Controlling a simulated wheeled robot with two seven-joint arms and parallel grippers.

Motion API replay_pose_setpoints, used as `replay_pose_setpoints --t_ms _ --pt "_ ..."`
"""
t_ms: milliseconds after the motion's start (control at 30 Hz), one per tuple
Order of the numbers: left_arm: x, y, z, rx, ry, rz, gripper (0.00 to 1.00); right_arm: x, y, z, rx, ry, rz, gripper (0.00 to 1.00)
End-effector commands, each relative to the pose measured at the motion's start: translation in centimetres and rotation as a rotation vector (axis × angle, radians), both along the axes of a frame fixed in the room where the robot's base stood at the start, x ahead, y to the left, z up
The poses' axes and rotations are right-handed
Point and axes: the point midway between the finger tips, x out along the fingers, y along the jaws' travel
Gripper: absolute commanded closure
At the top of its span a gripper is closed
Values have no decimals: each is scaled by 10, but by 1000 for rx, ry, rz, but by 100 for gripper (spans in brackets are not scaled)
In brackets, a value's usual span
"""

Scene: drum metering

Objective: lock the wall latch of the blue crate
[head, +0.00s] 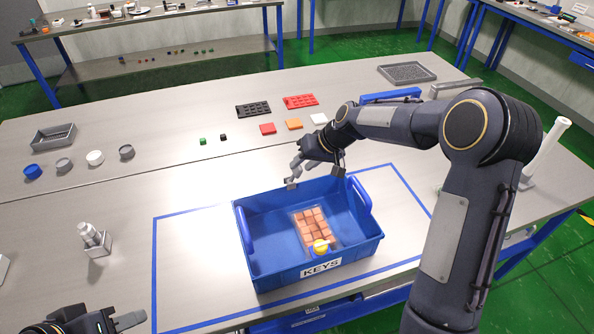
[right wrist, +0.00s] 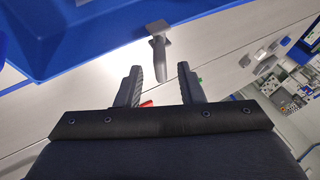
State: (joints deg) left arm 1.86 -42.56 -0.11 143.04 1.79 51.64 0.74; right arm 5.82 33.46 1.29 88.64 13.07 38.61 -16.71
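The blue crate (head: 283,282), labelled KEYS, stands inside a blue taped outline on the table; its wall also shows in the right wrist view (right wrist: 60,30). A grey latch (head: 292,184) sits on the crate's far wall. In the right wrist view the latch (right wrist: 159,30) has a lever pointing away from the wall towards my fingers. My right gripper (right wrist: 160,68) is open and empty, just short of the latch, with the lever in line with the gap. My left gripper (head: 128,321) is at the bottom left, partly cut off, away from the crate.
Inside the crate are brown blocks (head: 312,226) and a yellow round piece (head: 320,246). A grey and white fixture (head: 95,240) stands left of the crate. Small pads (head: 294,124) and trays (head: 253,110) lie behind it. The table left of the outline is mostly clear.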

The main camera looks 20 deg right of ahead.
Motion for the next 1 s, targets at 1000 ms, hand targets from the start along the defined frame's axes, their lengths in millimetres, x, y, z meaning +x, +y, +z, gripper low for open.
replay_pose_setpoints --t_ms 1000 --pt "0 0 12 0 0 0 64 17 22 -42 0 1 0 100"
